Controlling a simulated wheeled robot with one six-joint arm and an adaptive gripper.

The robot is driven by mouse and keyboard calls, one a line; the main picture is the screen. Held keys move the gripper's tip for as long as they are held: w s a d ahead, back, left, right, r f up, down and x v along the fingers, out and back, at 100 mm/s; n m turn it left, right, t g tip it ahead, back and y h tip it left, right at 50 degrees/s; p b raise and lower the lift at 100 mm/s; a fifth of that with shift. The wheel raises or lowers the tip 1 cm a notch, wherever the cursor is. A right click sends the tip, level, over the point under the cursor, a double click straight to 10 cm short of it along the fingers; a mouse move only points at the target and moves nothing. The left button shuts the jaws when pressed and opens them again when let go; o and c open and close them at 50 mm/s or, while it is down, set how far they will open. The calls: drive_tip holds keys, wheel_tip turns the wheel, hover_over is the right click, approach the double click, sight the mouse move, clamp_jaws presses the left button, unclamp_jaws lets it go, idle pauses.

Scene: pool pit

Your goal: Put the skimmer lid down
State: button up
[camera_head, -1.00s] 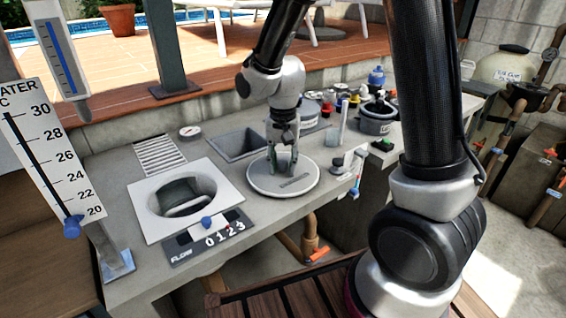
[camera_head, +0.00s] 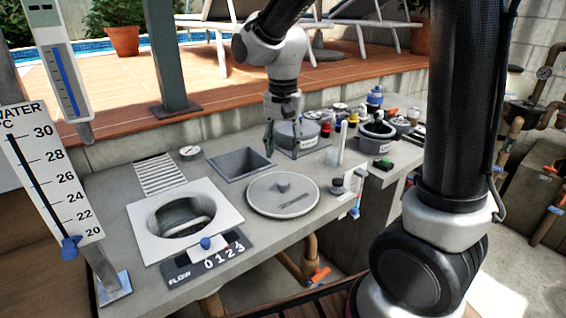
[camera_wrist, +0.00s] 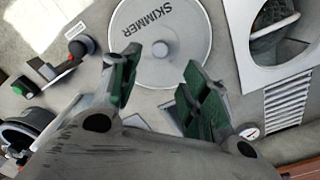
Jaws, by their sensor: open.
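The skimmer lid (camera_head: 262,202) is a round, pale grey disc with a small knob in its middle. It lies flat on the grey counter, to the right of the white square plate with the round skimmer opening (camera_head: 160,243). In the wrist view the lid (camera_wrist: 180,62) shows the word SKIMMER. My gripper (camera_head: 270,140) is above the counter, behind the lid and apart from it. Its green-padded fingers (camera_wrist: 160,88) are spread with nothing between them. In the wrist view the skimmer opening (camera_wrist: 270,22) is at the upper right.
A square basin (camera_head: 238,166) and a slotted grate (camera_head: 160,174) lie behind. The flow slider panel (camera_head: 190,268) is in front of the opening. A post (camera_head: 162,60) rises behind.

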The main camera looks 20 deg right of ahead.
drive_tip(key=s+d+r+n+t, duration=0.2)
drive_tip(key=s+d+r, duration=0.2)
drive_tip(key=s+d, duration=0.3)
drive_tip(key=s+d+r+n+t, duration=0.2)
drive_tip(key=s+d, duration=0.6)
drive_tip(key=s, duration=0.4)
wheel_tip(320, 180, up, 2)
drive_tip(key=shift+r+n, duration=0.1)
drive_tip(key=shift+n, duration=0.6)
drive_tip(key=shift+a, duration=0.15)
